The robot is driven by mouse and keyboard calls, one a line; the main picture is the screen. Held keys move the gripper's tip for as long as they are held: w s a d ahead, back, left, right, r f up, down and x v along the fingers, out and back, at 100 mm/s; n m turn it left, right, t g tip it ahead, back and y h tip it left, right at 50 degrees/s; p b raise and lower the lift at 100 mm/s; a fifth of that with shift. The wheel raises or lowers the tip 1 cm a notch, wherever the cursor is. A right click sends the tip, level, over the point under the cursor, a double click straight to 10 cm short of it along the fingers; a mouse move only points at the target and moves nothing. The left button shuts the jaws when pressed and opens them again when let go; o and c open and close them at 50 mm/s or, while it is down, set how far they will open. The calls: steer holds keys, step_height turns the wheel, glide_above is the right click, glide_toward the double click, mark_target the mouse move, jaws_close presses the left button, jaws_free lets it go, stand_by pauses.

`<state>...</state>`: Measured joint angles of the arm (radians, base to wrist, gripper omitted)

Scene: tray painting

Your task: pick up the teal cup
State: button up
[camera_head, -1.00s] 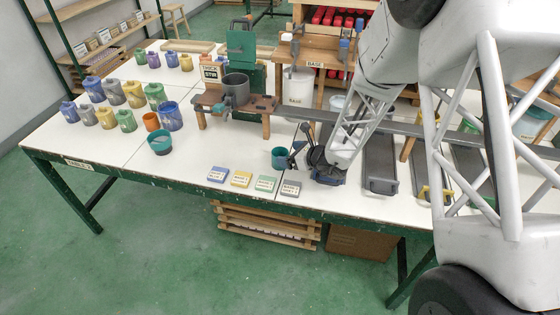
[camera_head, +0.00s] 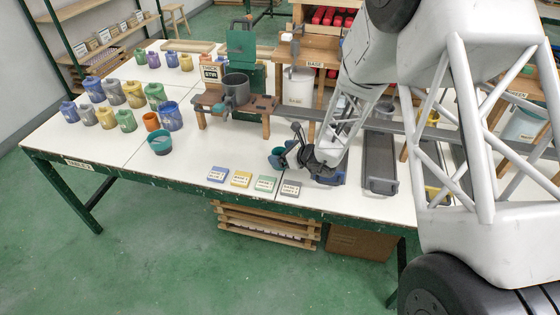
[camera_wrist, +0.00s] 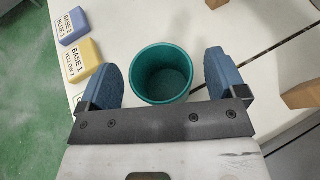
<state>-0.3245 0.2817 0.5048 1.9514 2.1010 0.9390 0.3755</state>
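The teal cup (camera_wrist: 163,72) stands on the white table and shows open-mouthed and empty in the wrist view, between the two blue fingers of my gripper (camera_wrist: 167,78). The fingers are spread wide, with a gap on each side of the cup. In the head view my gripper (camera_head: 288,160) is low over the table's front part, and the teal cup (camera_head: 276,162) is mostly hidden by it.
Small labelled blocks in blue (camera_head: 217,174), yellow (camera_head: 241,179), green (camera_head: 265,184) and grey (camera_head: 290,188) lie along the front edge. A second teal-rimmed cup (camera_head: 159,144) stands to the left. A wooden stand (camera_head: 236,103) is behind.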

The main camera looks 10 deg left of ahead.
steer(key=c, duration=1)
steer(key=shift+o, duration=0.2)
steer(key=shift+r, duration=0.2)
steer(key=shift+r, duration=0.8)
steer(key=s+d+r, duration=0.1)
steer(key=s+d, duration=0.2)
steer(key=s, duration=0.4)
steer(key=s+d+r, duration=0.2)
steer(key=s+d, duration=0.2)
steer(key=s, duration=0.3)
steer(key=shift+d, duration=0.15)
steer(key=shift+s, duration=0.1)
